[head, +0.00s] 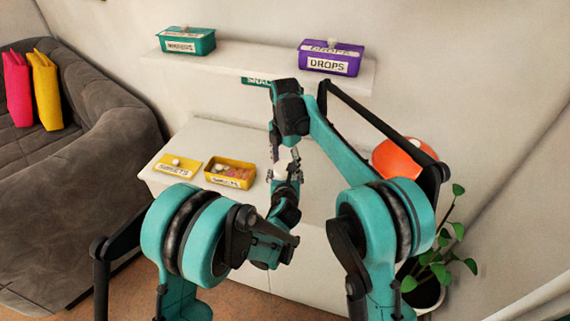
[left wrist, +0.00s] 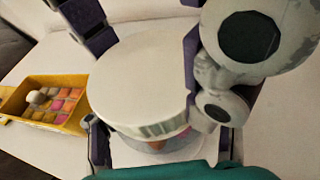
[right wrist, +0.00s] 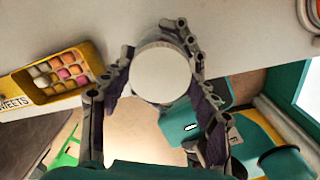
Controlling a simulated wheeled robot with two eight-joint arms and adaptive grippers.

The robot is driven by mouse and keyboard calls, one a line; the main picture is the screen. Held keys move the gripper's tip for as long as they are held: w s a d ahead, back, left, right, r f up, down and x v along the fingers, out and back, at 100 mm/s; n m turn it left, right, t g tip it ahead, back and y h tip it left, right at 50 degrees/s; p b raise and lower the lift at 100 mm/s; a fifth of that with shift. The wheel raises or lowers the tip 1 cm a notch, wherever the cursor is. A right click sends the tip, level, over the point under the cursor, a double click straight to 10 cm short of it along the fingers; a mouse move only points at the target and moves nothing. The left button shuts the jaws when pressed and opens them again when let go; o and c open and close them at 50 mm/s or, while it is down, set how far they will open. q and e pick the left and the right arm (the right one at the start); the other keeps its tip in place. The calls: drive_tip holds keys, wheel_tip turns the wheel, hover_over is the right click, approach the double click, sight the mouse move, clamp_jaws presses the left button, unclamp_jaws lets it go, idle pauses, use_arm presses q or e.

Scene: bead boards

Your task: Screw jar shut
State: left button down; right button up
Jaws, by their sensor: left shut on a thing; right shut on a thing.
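The jar (left wrist: 165,152) stands out in the left wrist view as a pale body with a pinkish patch, mostly hidden under its white round lid (left wrist: 140,75). The lid sits over the jar's mouth; I cannot tell how tight it is. My right gripper (right wrist: 158,78) is shut on the lid, one finger on each side of its rim. My left gripper (head: 289,180) is shut on the jar body from below the right one. In the head view the jar and lid show only as a small white patch (head: 283,160) between the two grippers.
A yellow box of sweets (head: 243,171) stands open on the white cabinet (head: 213,137), with its yellow lid (head: 176,166) beside it. The shelf (head: 235,62) above holds a green box (head: 187,40) and a purple DROPS box (head: 331,58). An orange round thing (head: 398,160) is at the right.

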drive_tip(key=m, duration=0.2)
drive_tip(key=shift+m, duration=0.3)
drive_tip(key=o, duration=1.3)
drive_tip(key=shift+r, duration=2.25)
drive_tip(key=shift+r, duration=0.1)
drive_tip(key=shift+c, duration=0.4)
